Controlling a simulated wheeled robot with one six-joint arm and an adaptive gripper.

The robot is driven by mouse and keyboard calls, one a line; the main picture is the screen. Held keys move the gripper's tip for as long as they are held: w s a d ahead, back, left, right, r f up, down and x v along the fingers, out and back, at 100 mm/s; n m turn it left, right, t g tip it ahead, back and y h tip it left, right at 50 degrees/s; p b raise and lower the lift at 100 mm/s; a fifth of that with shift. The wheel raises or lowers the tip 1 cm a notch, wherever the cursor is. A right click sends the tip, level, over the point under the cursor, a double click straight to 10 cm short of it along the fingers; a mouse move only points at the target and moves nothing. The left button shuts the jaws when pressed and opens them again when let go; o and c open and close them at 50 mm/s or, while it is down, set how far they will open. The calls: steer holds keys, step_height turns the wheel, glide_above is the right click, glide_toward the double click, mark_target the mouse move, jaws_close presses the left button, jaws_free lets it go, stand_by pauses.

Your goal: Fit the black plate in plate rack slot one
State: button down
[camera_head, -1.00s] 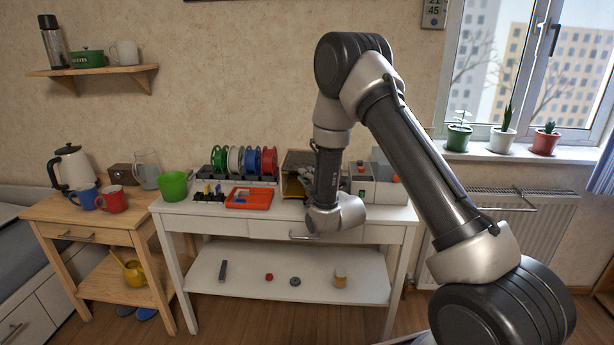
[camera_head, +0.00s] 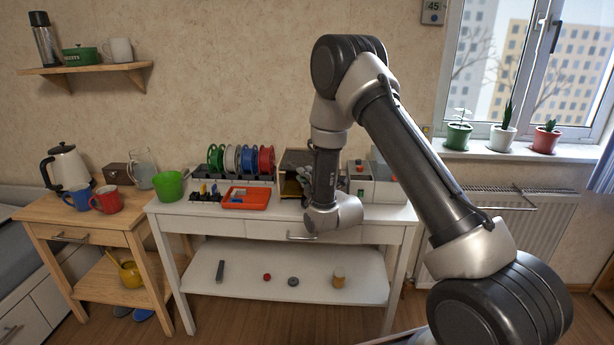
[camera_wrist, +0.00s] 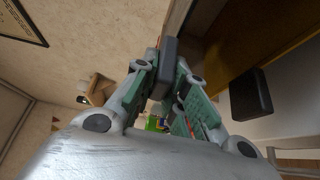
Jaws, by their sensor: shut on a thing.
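My gripper (camera_wrist: 178,85) shows in the wrist view, its grey-green fingers close together on a dark, rounded block-like piece (camera_wrist: 167,66). I take this piece to be the black plate seen nearly edge-on, but its full shape is hidden. In the head view my gripper (camera_head: 304,180) is partly hidden behind my wrist, in front of an open dark box on the white table. I cannot tell which slot is slot one.
An orange tray (camera_head: 246,199) and a green cup (camera_head: 169,186) are on the white table (camera_head: 225,222). The open box (camera_head: 293,158) and a grey unit (camera_head: 388,190) stand at its right. In the wrist view a second dark rounded shape (camera_wrist: 250,95) lies right of the fingers.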

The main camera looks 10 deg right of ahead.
stand_by(0.7)
steer(key=c, duration=1.4)
jaws_free()
steer(key=shift+o, duration=0.2)
steer(key=shift+s, duration=0.15)
steer(key=v, duration=1.2)
